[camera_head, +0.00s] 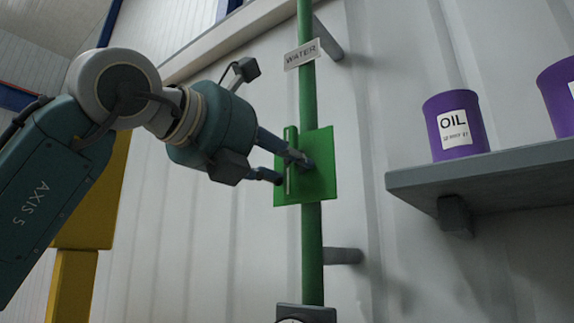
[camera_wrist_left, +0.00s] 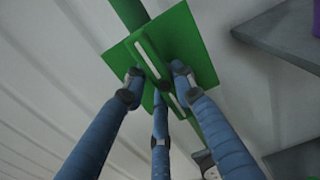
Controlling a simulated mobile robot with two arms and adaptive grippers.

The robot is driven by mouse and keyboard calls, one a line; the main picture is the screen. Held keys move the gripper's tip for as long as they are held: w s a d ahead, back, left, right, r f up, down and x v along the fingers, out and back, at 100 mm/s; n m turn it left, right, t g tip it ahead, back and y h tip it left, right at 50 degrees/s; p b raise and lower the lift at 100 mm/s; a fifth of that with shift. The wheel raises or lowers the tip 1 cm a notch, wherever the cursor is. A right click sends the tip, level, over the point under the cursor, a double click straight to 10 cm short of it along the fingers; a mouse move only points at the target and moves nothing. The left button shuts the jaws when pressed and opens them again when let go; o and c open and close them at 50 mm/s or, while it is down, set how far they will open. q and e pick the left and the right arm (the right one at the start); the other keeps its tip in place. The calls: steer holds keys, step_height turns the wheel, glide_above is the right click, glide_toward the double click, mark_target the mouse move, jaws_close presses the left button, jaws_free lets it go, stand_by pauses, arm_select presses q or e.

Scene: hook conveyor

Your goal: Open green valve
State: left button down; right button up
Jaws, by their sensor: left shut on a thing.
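The green valve is a square green plate (camera_head: 321,180) on a vertical green pipe (camera_head: 312,246), with a narrow upright handle (camera_head: 290,140) in front of it. A "WATER" label (camera_head: 302,54) is on the pipe above. My left gripper (camera_head: 291,167) comes in from the left and is shut on the handle, with fingers on both sides of it. In the left wrist view the blue fingers of the left gripper (camera_wrist_left: 160,88) straddle the handle (camera_wrist_left: 150,55), in front of the plate (camera_wrist_left: 185,35). My right gripper is not in view.
A grey shelf (camera_head: 487,179) on the right holds purple cans, one labelled "OIL" (camera_head: 455,144). A dark gauge-like box (camera_head: 305,313) sits low on the pipe. Grey brackets (camera_head: 345,256) stick out beside the pipe. A yellow post (camera_head: 75,285) stands at left.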

arm_select(q)
steer(key=shift+r, duration=0.1)
steer(key=c, duration=1.4)
jaws_free()
steer(key=shift+v, duration=5.95)
